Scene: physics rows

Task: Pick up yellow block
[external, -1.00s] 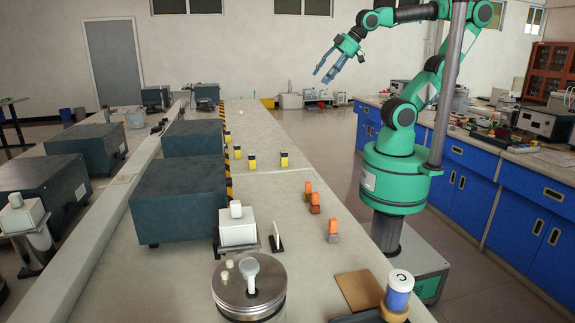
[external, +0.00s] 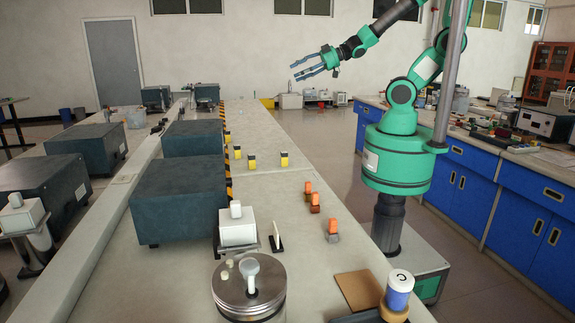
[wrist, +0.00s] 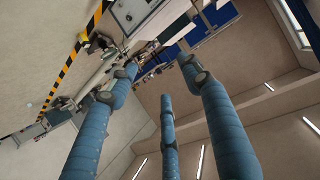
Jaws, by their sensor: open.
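Several small yellow blocks with dark parts stand on the long pale bench in the external view: one at the right (external: 284,159), one left of it (external: 252,162), and others farther left (external: 238,152) and (external: 227,138). My gripper (external: 296,72) is open and empty, high above the far part of the bench, well apart from the blocks. Its blue fingers point left. In the wrist view the fingers (wrist: 160,82) are spread with nothing between them. A small yellow patch shows there near the striped tape; I cannot tell whether it is a block.
Several orange-topped blocks (external: 315,202) stand nearer on the bench (external: 285,270). Dark boxes (external: 180,200) line its left side, beside striped tape. A white device (external: 238,232) and a metal pot (external: 249,290) stand in front.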

